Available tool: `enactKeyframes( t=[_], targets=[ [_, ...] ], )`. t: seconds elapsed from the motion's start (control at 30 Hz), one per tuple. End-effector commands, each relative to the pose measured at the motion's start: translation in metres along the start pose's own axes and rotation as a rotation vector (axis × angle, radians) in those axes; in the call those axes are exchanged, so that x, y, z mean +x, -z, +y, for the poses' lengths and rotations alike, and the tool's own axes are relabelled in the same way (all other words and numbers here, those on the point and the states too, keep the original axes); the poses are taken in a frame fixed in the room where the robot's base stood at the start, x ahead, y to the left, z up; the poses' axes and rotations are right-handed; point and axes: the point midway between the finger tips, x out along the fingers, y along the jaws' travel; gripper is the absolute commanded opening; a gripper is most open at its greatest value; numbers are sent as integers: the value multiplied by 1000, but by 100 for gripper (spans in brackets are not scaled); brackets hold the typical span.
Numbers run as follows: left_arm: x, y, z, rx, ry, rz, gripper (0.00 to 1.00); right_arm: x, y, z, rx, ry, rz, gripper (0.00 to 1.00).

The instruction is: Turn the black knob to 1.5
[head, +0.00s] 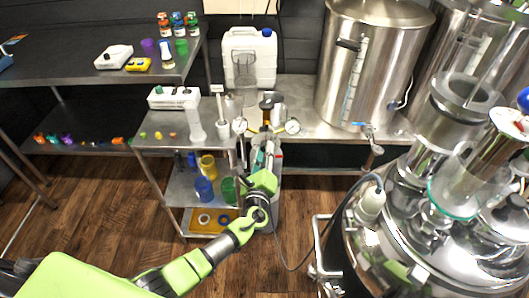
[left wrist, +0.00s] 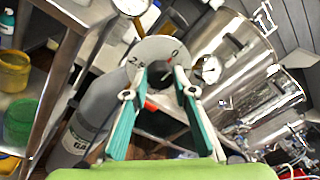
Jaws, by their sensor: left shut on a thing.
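In the left wrist view a pale dial plate (left wrist: 155,48) carries the marks 0 and what looks like 2.5. The black knob (left wrist: 158,73) sits in front of it, partly hidden between the teal fingers of my left gripper (left wrist: 159,80). The fingers are shut on the knob from both sides. My right gripper is out of view.
A grey gas cylinder (left wrist: 75,130) stands beside the knob in the left wrist view. Large steel kettles (head: 370,60) and a white canister (head: 249,60) stand behind. A steel cart (head: 165,130) is close on the left, and steel vessels (head: 450,220) crowd the right.

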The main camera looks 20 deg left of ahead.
Motion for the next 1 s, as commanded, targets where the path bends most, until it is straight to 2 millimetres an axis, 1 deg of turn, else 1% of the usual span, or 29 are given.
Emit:
enactKeyframes(
  t=[0.17,0.37,0.57,1.0],
  targets=[
    [0,0,0,22,-2,2,3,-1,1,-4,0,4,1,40],
    [0,-1,-1,106,-7,8,3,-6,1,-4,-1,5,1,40],
    [0,-2,-2,260,-18,18,3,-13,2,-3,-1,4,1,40],
    [0,-3,-4,677,-46,46,3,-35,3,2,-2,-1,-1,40]
  ],
)
